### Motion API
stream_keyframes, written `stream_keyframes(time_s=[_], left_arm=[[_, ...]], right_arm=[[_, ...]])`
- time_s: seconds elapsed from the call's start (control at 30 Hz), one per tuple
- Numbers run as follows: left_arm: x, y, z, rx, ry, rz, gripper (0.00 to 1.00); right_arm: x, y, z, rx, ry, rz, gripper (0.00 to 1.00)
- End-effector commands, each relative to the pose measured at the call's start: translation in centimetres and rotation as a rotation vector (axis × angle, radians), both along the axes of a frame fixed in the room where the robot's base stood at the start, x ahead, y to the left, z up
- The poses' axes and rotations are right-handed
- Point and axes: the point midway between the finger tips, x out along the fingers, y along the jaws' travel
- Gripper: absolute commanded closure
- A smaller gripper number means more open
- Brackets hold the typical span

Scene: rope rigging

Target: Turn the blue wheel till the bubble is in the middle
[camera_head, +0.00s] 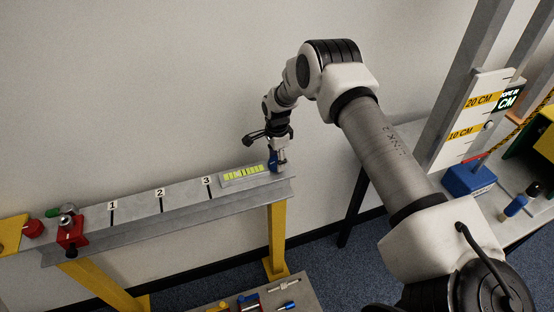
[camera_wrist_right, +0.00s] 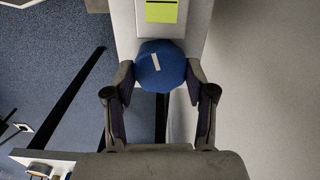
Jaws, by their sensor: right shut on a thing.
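The blue wheel (camera_wrist_right: 160,67) fills the space between the fingertips of my right gripper (camera_wrist_right: 160,82) in the right wrist view. It is round, with a white line mark that leans slightly. My right gripper is shut on it; in the head view the gripper (camera_head: 275,148) comes down on the wheel (camera_head: 272,160) at the right end of the grey beam. The yellow-green level vial (camera_head: 242,176) lies on the beam just left of the wheel. Its bubble is too small to place. The vial's end also shows in the wrist view (camera_wrist_right: 161,11). My left gripper is not in view.
The grey beam (camera_head: 160,218), marked 1, 2 and 3, rests on yellow legs. A red clamp (camera_head: 70,235) sits at its left end. At the right stand a scale board (camera_head: 470,118) and a blue block (camera_head: 468,180). Tools lie on a low bench (camera_head: 305,300) below.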

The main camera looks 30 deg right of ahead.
Motion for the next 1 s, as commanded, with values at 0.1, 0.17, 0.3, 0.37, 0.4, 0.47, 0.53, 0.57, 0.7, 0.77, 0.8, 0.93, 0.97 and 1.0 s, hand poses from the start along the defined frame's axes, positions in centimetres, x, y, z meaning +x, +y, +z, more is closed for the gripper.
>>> stream_keyframes(time_s=[0.1,0.17,0.3,0.37,0.4,0.47,0.53,0.57,0.7,0.77,0.8,0.93,0.97,1.0], left_arm=[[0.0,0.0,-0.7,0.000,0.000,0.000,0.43],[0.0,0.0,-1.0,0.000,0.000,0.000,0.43],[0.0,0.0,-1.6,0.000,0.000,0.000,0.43],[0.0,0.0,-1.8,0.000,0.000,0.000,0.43],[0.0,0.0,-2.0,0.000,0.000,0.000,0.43],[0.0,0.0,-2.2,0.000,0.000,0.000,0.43],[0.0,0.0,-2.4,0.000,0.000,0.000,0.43],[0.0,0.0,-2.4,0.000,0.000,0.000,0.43],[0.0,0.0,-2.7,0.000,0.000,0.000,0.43],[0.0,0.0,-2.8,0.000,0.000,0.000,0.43],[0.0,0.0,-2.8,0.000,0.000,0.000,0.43],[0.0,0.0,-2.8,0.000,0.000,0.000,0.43],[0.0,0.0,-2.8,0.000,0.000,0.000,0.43],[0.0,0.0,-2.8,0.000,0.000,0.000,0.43]], right_arm=[[0.0,0.0,-0.3,0.000,0.001,0.062,0.80],[0.0,0.0,-0.3,0.000,0.002,0.102,0.80],[0.0,0.0,-0.3,0.000,0.001,0.202,0.80],[0.0,0.0,-0.3,0.001,0.001,0.245,0.80],[0.0,0.0,-0.3,0.001,0.001,0.272,0.80],[0.0,0.0,-0.3,0.001,0.001,0.312,0.80],[0.0,0.0,-0.3,0.001,0.002,0.353,0.80],[0.0,0.0,-0.3,0.001,0.002,0.370,0.80],[0.0,0.0,-0.2,0.001,0.002,0.431,0.80],[0.0,0.0,-0.2,0.001,0.002,0.449,0.80],[0.0,0.0,-0.2,0.000,0.002,0.458,0.80],[0.0,0.0,-0.1,0.000,0.002,0.476,0.80],[0.0,0.0,-0.1,0.000,0.002,0.477,0.80],[0.0,0.0,-0.1,0.000,0.002,0.479,0.80]])
